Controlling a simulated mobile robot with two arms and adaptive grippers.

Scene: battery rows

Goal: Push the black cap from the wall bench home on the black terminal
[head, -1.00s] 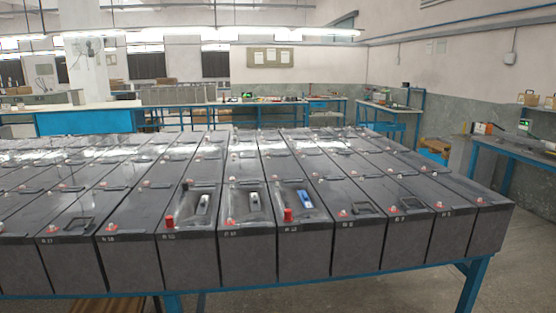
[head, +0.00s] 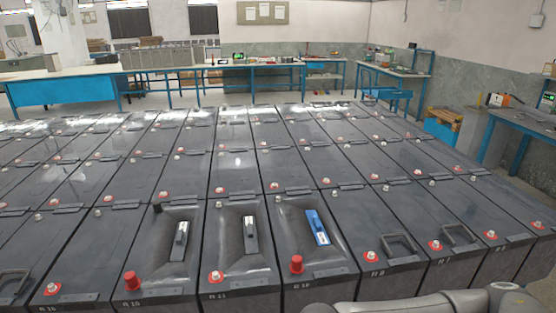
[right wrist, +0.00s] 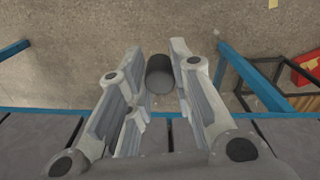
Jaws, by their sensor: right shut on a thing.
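My right gripper (right wrist: 157,58) is shut on the black cap (right wrist: 160,75), a dark cylinder between its fingertips in the right wrist view. The cap is over bare floor, beyond the battery edge. In the head view only a grey part of my right arm shows at the bottom right; the gripper and cap are out of that picture. The black terminal is too small to tell for certain. My left gripper is not in view.
Red caps stand on the front batteries at left (head: 130,281) and right (head: 297,264) of the middle one. Handled devices, one blue (head: 319,227), lie on their lids. The wall bench (head: 525,121) is at the far right. Blue rack rails (right wrist: 250,75) border the floor.

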